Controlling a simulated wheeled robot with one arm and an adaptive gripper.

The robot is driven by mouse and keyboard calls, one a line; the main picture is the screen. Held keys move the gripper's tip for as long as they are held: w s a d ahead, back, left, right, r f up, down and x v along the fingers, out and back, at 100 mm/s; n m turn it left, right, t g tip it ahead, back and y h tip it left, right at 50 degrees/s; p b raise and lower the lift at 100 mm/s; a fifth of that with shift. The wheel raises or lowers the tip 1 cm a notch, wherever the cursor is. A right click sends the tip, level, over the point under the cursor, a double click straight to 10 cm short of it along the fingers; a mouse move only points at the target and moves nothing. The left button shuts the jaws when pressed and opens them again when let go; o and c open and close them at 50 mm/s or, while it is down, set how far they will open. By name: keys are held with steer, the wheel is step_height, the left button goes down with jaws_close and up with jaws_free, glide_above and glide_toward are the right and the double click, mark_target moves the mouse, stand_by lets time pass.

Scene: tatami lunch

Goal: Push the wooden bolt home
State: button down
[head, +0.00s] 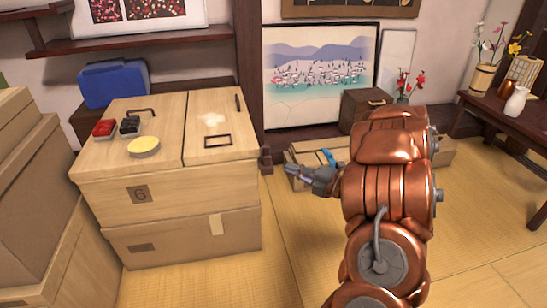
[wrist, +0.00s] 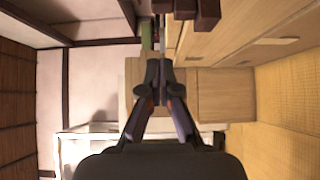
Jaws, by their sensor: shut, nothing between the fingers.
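A dark wooden fitting, which looks like the bolt (head: 266,160), juts from the right side of the pale wooden chest (head: 170,185). In the wrist view dark wooden blocks (wrist: 207,14) show at the top edge, partly cut off; I cannot tell the bolt from its holders. My gripper (head: 288,170) is shut and empty, just right of the dark fitting in the head view. In the wrist view my gripper (wrist: 160,66) points forward with its tips together, below the dark blocks and apart from them in the picture.
Red and black boxes (head: 104,128) and a yellow round dish (head: 143,147) sit on the chest. A low wooden box with a blue item (head: 328,157) lies behind my gripper. A dark table (head: 510,120) stands right. Tatami (head: 300,240) in front is clear.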

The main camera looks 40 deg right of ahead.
mark_target(264, 151)
steer(key=w+b, duration=0.2)
steer(key=w, duration=0.7)
steer(key=shift+a+b, duration=0.3)
steer(key=shift+b, duration=0.05)
steer(key=shift+d, duration=0.1)
